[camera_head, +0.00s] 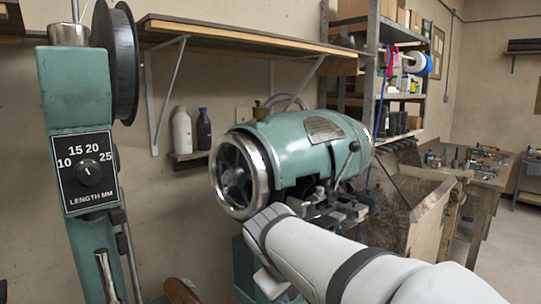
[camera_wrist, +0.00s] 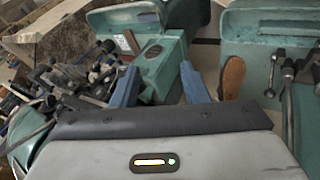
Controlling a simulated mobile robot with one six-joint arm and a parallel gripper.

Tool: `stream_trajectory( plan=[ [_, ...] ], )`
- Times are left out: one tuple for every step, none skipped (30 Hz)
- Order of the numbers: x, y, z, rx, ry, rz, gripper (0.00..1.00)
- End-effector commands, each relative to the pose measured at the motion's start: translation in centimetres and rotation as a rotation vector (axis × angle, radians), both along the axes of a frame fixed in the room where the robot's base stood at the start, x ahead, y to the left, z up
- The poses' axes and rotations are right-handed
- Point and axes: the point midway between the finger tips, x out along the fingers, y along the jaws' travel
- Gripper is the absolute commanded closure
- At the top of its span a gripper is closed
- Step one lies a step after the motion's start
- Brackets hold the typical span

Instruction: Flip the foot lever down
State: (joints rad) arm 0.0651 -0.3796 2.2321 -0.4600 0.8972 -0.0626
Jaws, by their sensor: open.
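The teal stitcher column (camera_head: 75,140) stands at the left in the head view, with a stitch-length dial (camera_head: 88,172) on its face. A metal lever (camera_head: 104,272) hangs low on it, partly cut off by the frame. In the wrist view, a dark-knobbed lever (camera_wrist: 273,72) stands at the right beside teal castings. I cannot tell for sure which lever is the foot lever. My gripper (camera_wrist: 159,70) is open and empty, its two blue fingers spread and apart from that lever. In the head view my white arm reaches to the middle; its fingers are hidden there.
A teal drum-shaped machine (camera_head: 300,150) with a handwheel and several dark levers stands close behind my arm. A brown sole-shaped piece (camera_wrist: 232,77) lies right of my fingers. A wall shelf (camera_head: 230,38), a black spool (camera_head: 122,65) and a wooden bin (camera_head: 415,215) surround the area.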

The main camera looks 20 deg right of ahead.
Motion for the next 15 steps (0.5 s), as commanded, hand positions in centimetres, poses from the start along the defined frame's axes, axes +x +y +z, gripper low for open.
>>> stream_trajectory(
  plan=[
    [1.6,-1.6,0.6,-0.076,-0.011,0.017,0.64],
    [2.5,-2.5,1.4,-0.126,-0.017,0.028,0.66],
    [3.7,-3.7,2.5,-0.194,-0.024,0.043,0.69],
    [4.6,-4.6,3.3,-0.245,-0.029,0.053,0.72],
    [5.4,-5.5,4.2,-0.295,-0.032,0.062,0.74],
    [6.4,-6.6,5.3,-0.361,-0.037,0.074,0.78],
    [7.1,-7.4,6.2,-0.407,-0.039,0.082,0.8],
    [7.8,-8.1,7.0,-0.452,-0.041,0.087,0.82],
    [8.7,-9.1,8.1,-0.512,-0.042,0.095,0.86],
    [9.3,-9.8,9.0,-0.558,-0.042,0.101,0.88],
    [9.9,-10.5,9.8,-0.603,-0.042,0.105,0.91],
    [10.7,-11.3,10.9,-0.663,-0.041,0.111,0.94],
    [11.3,-11.9,11.8,-0.706,-0.041,0.115,0.96],
    [11.9,-12.5,12.6,-0.749,-0.039,0.117,0.99],
    [12.6,-13.2,13.8,-0.809,-0.035,0.12,1.0]
  ],
)
